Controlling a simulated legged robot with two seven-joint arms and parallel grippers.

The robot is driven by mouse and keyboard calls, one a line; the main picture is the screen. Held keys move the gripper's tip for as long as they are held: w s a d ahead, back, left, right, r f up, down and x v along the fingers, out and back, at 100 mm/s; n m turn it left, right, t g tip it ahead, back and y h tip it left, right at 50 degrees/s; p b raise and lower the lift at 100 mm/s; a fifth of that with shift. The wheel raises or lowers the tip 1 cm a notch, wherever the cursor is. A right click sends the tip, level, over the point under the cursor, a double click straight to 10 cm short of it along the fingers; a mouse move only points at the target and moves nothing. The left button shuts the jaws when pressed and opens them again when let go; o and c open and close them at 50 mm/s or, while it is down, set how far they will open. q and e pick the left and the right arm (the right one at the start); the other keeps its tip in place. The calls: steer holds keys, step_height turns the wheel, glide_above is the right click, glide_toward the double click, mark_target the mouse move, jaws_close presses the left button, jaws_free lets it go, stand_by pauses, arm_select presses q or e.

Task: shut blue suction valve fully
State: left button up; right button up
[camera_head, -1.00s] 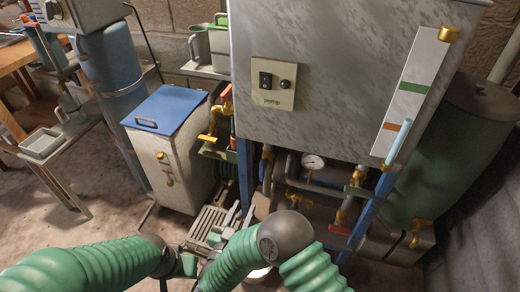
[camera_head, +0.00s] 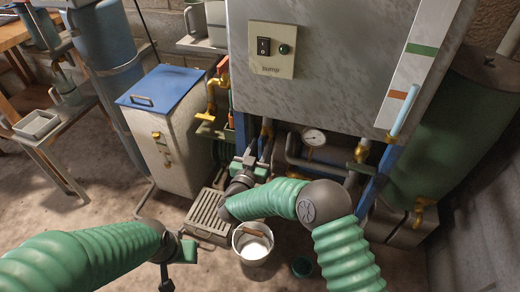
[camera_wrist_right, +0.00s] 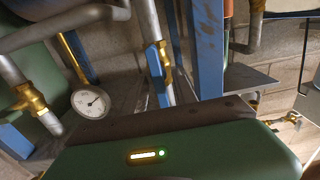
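The blue-handled valve (camera_wrist_right: 155,62) shows in the right wrist view, with its blue lever lying along a grey vertical pipe and brass fittings beside it. In the head view I cannot make it out; my right gripper covers that area. My right gripper (camera_head: 249,168) is at the lower pipes under the pump cabinet, left of the gauge. In the wrist view its green housing fills the bottom, and the valve is beyond it. Its fingertips are not clear, and contact cannot be told. My left gripper (camera_head: 176,262) is low at the front, away from the valve, its fingers unclear.
A pressure gauge (camera_head: 313,137) sits among pipes under the grey cabinet (camera_head: 330,75). Blue frame legs flank the pipes. A white bucket (camera_head: 239,247) and a drain grate (camera_head: 205,222) are on the floor. A blue-lidded box (camera_head: 170,130) stands left.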

jaws_close()
stand_by(0.5)
steer(key=m, duration=0.3)
steer(key=shift+d+m+p, duration=0.1)
steer(key=shift+m+p, duration=0.2)
steer(key=shift+p, duration=0.1)
steer(key=m, duration=0.3)
steer(key=shift+s+d+f+m, duration=0.1)
steer(key=shift+d+f+m, duration=0.05)
steer(key=shift+m, duration=0.15)
steer(key=m, duration=0.5)
steer(key=shift+d+f+m+b, duration=0.15)
steer(key=shift+f+m+b, duration=0.15)
steer(key=shift+b, duration=0.1)
steer(key=m, duration=0.1)
steer(key=m+b, duration=0.1)
steer(key=m, duration=0.3)
steer(key=shift+s+f, duration=0.1)
steer(key=shift+f, duration=0.15)
steer(key=shift+m+b, duration=0.3)
steer(key=shift+f, duration=0.1)
